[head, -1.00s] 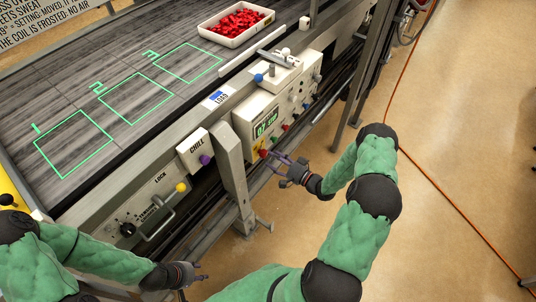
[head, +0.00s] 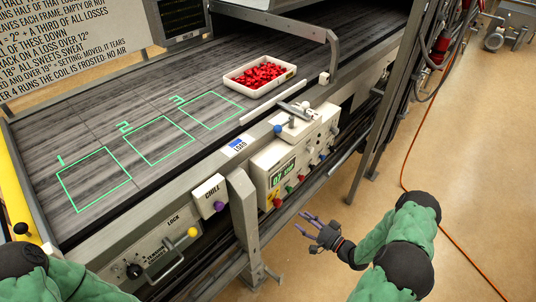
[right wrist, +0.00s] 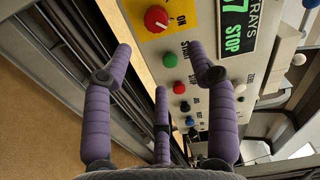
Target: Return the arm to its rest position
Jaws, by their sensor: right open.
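My right gripper (head: 312,223) is open and empty in the head view, in the air in front of the machine's control box. Its purple fingers are spread apart, and in the right wrist view the open gripper (right wrist: 163,65) points toward the control panel (right wrist: 205,90). The fingers appear apart from the red knob (right wrist: 156,18) on its yellow plate and from the green button (right wrist: 169,60). My right arm (head: 400,240) has green padding and dark joints. My left arm (head: 75,285) shows at the lower left; its gripper is out of the picture.
The conveyor belt (head: 60,130) has green squares marked 1, 2 and 3. A white tray (head: 244,90) of red pieces sits beyond square 3. A metal post (head: 244,215) stands left of my right gripper. An orange hose (head: 462,250) crosses the open floor (head: 490,150).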

